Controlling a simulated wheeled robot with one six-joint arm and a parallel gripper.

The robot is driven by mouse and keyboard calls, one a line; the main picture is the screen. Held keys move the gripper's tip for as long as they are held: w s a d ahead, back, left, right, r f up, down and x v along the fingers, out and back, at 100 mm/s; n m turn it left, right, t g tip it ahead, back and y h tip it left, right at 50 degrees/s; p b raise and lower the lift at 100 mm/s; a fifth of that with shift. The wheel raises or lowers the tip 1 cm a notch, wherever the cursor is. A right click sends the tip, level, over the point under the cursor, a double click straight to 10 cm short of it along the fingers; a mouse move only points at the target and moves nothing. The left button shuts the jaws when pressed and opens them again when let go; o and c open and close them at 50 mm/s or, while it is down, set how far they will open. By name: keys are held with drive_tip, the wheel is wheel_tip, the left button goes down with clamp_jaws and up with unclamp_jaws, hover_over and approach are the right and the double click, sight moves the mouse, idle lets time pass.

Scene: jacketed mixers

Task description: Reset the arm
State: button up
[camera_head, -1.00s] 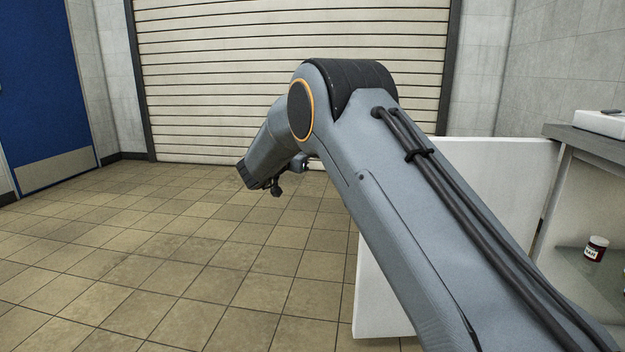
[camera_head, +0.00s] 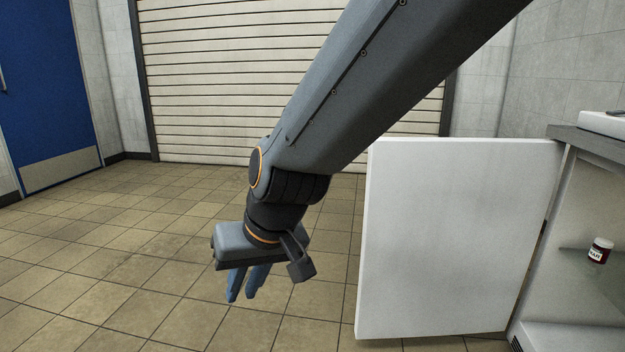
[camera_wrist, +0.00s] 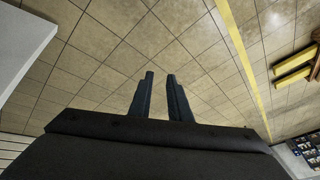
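My gripper (camera_head: 243,298) hangs at the end of my arm, pointing down over the tiled floor, left of the open white cabinet door. In the wrist view my gripper (camera_wrist: 161,76) shows two fingers with a narrow gap between them and nothing held. Only bare floor lies beyond the fingertips.
The white cabinet door (camera_head: 455,240) stands open at the right. Behind it a shelf holds a small labelled jar (camera_head: 600,250). A roller shutter (camera_head: 220,80) and a blue door (camera_head: 45,90) are at the back. The wrist view shows a yellow floor line (camera_wrist: 240,60). Floor on the left is clear.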

drive_tip(key=s+d+f+g+h, duration=0.35)
drive_tip(key=s+d, duration=0.65)
drive_tip(key=s, duration=0.4)
drive_tip(key=d+r+m+p, duration=0.2)
drive_tip(key=d+r+p, duration=0.8)
drive_tip(key=r+p, duration=0.3)
drive_tip(key=d+r+m+p, duration=0.3)
drive_tip(key=d+r+p, duration=0.8)
drive_tip(key=p, duration=0.8)
wheel_tip(320, 180, up, 2)
drive_tip(key=shift+s+r+h, duration=0.1)
drive_tip(key=shift+s+h, duration=0.05)
drive_tip(key=shift+h, duration=0.2)
drive_tip(key=shift+a+t, duration=0.15)
drive_tip(key=shift+t, duration=0.1)
